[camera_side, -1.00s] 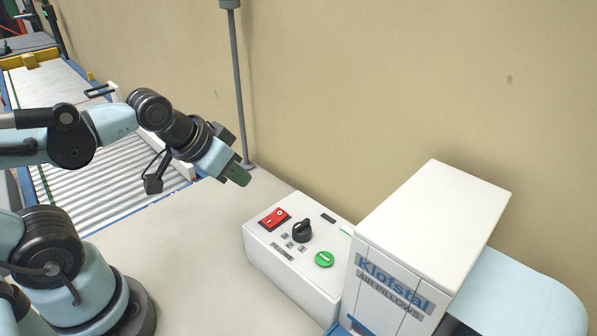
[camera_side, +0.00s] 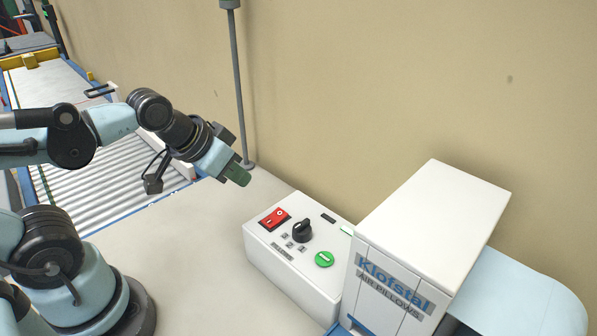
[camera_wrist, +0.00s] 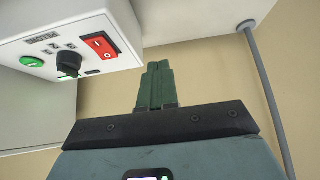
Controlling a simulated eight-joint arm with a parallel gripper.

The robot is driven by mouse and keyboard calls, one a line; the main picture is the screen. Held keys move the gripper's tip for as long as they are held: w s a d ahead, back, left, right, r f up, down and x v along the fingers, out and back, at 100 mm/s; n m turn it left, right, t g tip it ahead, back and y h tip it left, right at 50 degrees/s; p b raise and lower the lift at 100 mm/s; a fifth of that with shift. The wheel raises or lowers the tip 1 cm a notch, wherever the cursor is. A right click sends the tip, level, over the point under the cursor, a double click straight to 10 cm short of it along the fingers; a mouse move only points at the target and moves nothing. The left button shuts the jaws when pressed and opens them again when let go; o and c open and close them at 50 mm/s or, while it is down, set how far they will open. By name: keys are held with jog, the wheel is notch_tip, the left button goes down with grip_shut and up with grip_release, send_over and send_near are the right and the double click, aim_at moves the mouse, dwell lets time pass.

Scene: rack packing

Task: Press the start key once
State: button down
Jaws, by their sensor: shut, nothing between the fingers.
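The start key is likely the round green button (camera_side: 324,259) on the sloped top of the white control box (camera_side: 290,268). In the wrist view the green button (camera_wrist: 32,62) is at the upper left. My gripper (camera_side: 243,179) is shut and empty, its green fingers together. It hangs in the air up and left of the box, apart from it. In the wrist view the gripper fingers (camera_wrist: 156,88) point toward the wall, to the right of the box.
The white Klofstal machine (camera_side: 430,240) stands right of the box. A grey pole (camera_side: 239,90) rises behind my gripper. A roller conveyor (camera_side: 100,165) lies left; the table front is clear.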

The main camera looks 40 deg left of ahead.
aim_at(319, 261)
jog(key=d+r+m, duration=0.1)
jog(key=d+m, duration=0.1)
jog(key=d, duration=0.1)
jog(key=w+d+r+m+h, duration=0.1)
jog(key=d+m, duration=0.1)
jog(key=d+r+m, duration=0.1)
jog(key=d+m, duration=0.1)
jog(key=d, duration=0.1)
jog(key=shift+w+d+m+t+h, duration=0.3)
jog(key=shift+w, duration=0.05)
jog(key=s+d+r+m+h, duration=0.1)
jog(key=d+r+m+h, duration=0.1)
jog(key=d+m, duration=0.5)
jog(key=d+r, duration=0.1)
jog(key=d, duration=0.2)
jog(key=shift+s+d+r+t, duration=0.15)
jog(key=shift+d+r+t, duration=0.15)
jog(key=shift+d+r, duration=0.05)
jog(key=shift+f, duration=4.45)
jog(key=shift+f, duration=0.15)
jog(key=shift+f, duration=0.25)
